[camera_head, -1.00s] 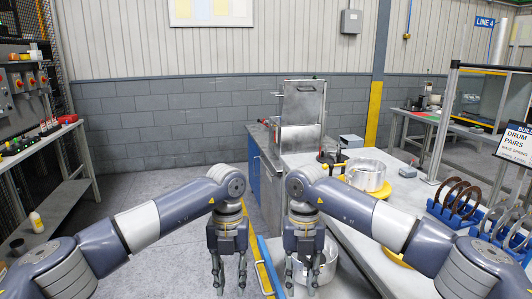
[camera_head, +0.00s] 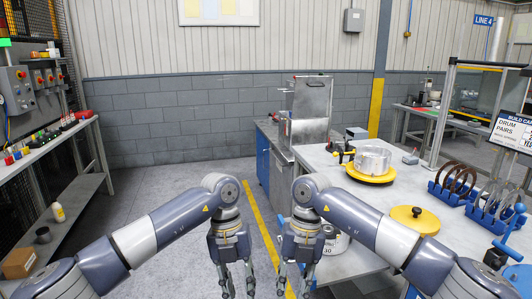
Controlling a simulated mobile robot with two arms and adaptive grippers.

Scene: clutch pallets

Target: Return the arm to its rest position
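My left gripper (camera_head: 238,285) hangs pointing down at the lower middle of the head view. Its two fingers are apart with nothing between them. My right gripper (camera_head: 295,284) hangs pointing down just to the right of it, also with its fingers apart and empty. Both arms are bent in near mirror poses in front of me. A metal drum (camera_head: 336,243) with a "30" label is partly hidden behind my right gripper and arm. I cannot tell whether the gripper touches it.
A work table (camera_head: 393,205) on the right carries a metal drum (camera_head: 373,160) on a yellow disc, a yellow disc with a knob (camera_head: 415,219) and blue racks of rings (camera_head: 455,202). A shelf bench (camera_head: 50,146) stands left. The floor (camera_head: 160,189) between is clear.

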